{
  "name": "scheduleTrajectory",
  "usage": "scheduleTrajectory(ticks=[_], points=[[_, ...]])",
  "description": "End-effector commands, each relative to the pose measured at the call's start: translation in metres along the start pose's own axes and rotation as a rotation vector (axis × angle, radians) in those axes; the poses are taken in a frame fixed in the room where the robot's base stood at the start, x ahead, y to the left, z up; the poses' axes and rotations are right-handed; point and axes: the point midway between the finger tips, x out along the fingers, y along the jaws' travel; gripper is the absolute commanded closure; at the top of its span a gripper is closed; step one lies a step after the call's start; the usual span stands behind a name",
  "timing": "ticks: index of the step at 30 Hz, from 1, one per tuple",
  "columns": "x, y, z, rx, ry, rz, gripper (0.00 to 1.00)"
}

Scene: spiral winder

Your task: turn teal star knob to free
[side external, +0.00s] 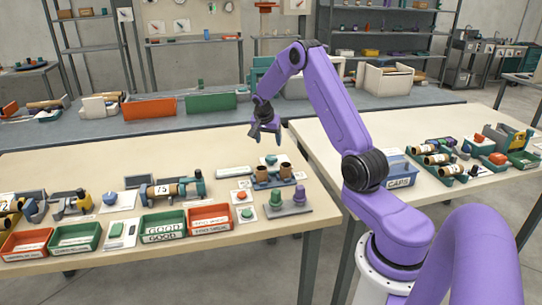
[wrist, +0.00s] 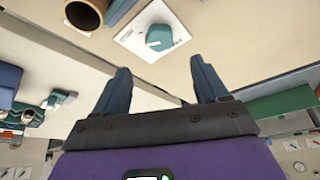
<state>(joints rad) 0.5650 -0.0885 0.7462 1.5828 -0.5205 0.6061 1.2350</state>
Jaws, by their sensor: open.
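The teal knob (side external: 270,160) sits on a white plate at the back of the near table, behind two brown spools. In the wrist view the teal knob (wrist: 160,38) shows as a small rounded block on its white plate (wrist: 135,40), just beyond my fingertips. Its exact shape and the plate's marks are too small to read.
The brown spools (side external: 273,175) stand on a holder in front of the knob; one open spool end (wrist: 84,14) shows in the wrist view. Green and purple pegs (side external: 288,203) are nearer. Orange and green trays (side external: 209,218) stand left. The table between knob and back edge is clear.

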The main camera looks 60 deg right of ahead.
Motion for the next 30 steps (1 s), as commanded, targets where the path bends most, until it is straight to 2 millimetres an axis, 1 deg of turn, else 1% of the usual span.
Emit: scheduleTrajectory(ticks=[1,6,12,15,21,30], points=[[0.011,0.001,0.0,-0.001,-0.002,0.002,0.27],[0.041,0.001,0.001,-0.001,-0.002,0.002,0.27],[0.073,0.0,0.001,-0.001,-0.002,0.001,0.27],[0.085,0.0,0.0,-0.001,0.0,0.001,0.27],[0.099,0.0,0.0,-0.001,0.0,-0.001,0.27],[0.101,0.0,0.0,-0.001,0.0,-0.001,0.27]])
